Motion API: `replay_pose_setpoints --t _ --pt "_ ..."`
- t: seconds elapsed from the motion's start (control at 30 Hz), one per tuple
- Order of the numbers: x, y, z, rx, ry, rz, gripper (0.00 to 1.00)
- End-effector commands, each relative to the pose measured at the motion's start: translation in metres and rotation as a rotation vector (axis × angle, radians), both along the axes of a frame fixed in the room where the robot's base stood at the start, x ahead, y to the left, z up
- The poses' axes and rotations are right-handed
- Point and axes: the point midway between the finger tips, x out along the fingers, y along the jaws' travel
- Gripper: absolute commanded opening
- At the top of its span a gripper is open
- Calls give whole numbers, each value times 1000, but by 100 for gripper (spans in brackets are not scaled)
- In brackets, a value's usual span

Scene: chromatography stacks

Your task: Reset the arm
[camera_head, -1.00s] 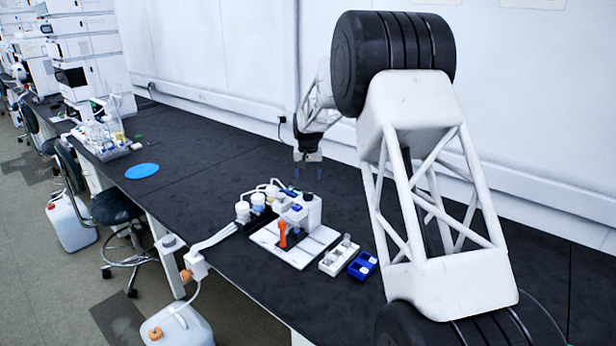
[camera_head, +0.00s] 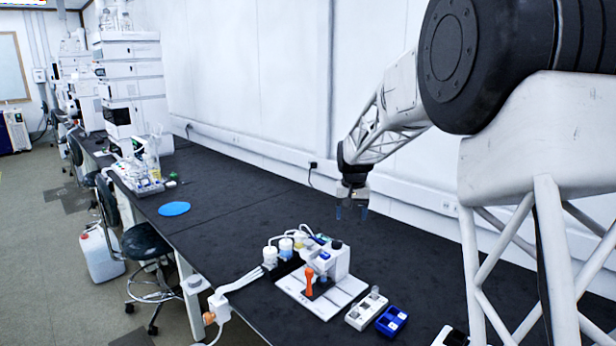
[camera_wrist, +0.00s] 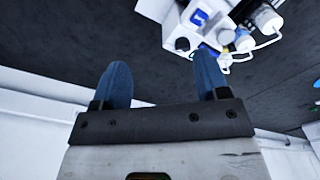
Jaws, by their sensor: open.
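My gripper (camera_head: 352,212) hangs above the black bench (camera_head: 240,188) behind the white apparatus, with its fingers pointing down. In the wrist view my gripper (camera_wrist: 160,82) shows two blue fingers spread apart with nothing between them. Its fingertips are clear of the white apparatus (camera_head: 338,262), which also shows at the top of the wrist view (camera_wrist: 215,22).
An orange-handled item (camera_head: 309,280) stands on the apparatus's white base (camera_head: 335,300). A grey-white block (camera_head: 366,310) and a blue block (camera_head: 391,321) sit to its right. A blue disc (camera_head: 174,209) lies farther left. The wall (camera_head: 250,80) runs behind the bench.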

Motion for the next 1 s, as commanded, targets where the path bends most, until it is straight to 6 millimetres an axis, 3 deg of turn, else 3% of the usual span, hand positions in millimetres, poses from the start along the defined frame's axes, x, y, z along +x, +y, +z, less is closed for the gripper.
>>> replay_pose_setpoints --t 0.2,0.5,1.0 --pt "-53 -9 30 0 -21 5 68" --pt "-126 -19 59 -2 -46 16 68" --pt "-252 -35 85 -5 -87 30 68"
